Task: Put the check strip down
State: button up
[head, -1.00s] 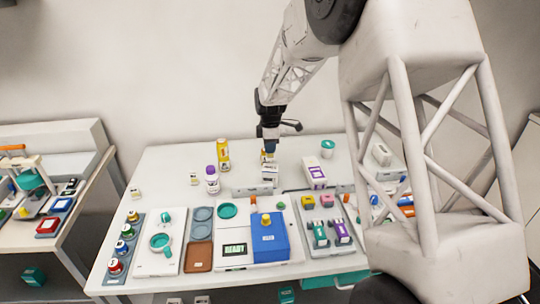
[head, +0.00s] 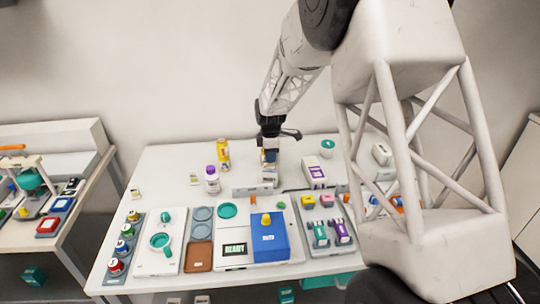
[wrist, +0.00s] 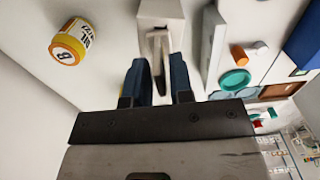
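My gripper (wrist: 158,75) shows in the wrist view as two dark blue fingers. They are nearly closed on a thin pale piece with a dark edge, which I take to be the check strip (wrist: 159,48). In the head view my gripper (head: 270,156) points down over the back middle of the table, just above a small white item with a dark label. The strip cannot be made out in the head view. In the wrist view the strip's far end meets a white block (wrist: 160,12); whether they touch is unclear.
A yellow bottle (head: 223,154) and a purple-capped bottle (head: 212,180) stand left of my gripper. A white box with a purple label (head: 314,172) stands close on its right. A blue box (head: 270,240) sits in front. The table's back left is clear.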

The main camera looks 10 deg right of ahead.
jog(key=shift+o, duration=0.6)
jog(key=shift+r, duration=0.1)
notch_tip(320, 180, up, 12)
dwell(0.4)
jog(key=shift+r, duration=0.1)
dwell(0.6)
